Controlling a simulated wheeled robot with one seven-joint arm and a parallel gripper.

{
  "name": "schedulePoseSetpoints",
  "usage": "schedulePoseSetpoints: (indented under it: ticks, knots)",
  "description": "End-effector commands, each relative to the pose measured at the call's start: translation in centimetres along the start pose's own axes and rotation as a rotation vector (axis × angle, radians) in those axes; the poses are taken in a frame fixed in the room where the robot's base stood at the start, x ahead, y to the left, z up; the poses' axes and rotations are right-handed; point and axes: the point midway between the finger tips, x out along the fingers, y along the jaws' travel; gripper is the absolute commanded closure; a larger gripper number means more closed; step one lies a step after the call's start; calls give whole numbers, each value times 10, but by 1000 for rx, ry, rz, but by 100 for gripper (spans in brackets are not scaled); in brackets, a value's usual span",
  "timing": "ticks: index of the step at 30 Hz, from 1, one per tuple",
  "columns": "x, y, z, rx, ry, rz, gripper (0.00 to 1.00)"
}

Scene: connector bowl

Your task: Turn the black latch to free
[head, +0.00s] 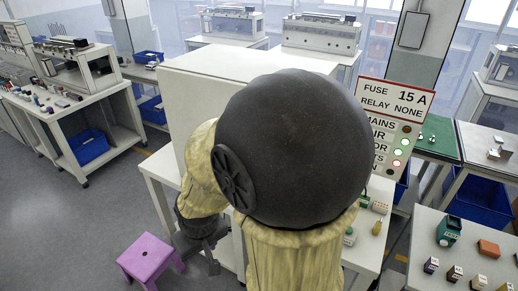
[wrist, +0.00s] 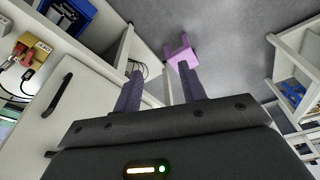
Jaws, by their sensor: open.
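My gripper (wrist: 160,76) is open in the wrist view, with nothing between its two dark fingers. No latch shows in the head view, where my arm hides much of the white cabinet (head: 240,68).
A purple stool (head: 150,258) stands on the floor near my gripper; it also shows in the wrist view (wrist: 181,52). A fuse and relay sign panel (head: 396,98) stands right of my arm. Benches with small parts line both sides. Grey floor is free at left.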

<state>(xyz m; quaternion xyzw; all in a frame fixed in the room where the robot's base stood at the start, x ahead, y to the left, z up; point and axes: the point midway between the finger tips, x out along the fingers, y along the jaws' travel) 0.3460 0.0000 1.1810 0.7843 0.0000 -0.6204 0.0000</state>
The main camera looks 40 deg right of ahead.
Motion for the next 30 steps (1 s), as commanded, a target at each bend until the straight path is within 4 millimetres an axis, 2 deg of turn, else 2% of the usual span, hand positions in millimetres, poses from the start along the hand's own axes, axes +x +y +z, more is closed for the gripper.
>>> schedulePoseSetpoints:
  ticks: [1, 5, 7, 8, 11, 14, 18, 21, 25, 30]
  knots:
    - [0, 0, -1, 2, 3, -1, 48]
    - [6, -3, -12, 34, 40, -13, 22]
    - [13, -5, -25, 75, 86, -24, 9]
    - [16, -6, -33, 98, 112, -28, 5]
    - [29, -4, -62, 198, 219, -29, 5]
    - [42, 6, -94, 314, 346, -1, 5]
    - [54, 34, -130, 470, 523, 93, 5]
    - [58, 62, -147, 571, 648, 199, 5]
    - [56, 101, -157, 676, 805, 379, 5]
    - [40, 143, -152, 760, 997, 666, 5]
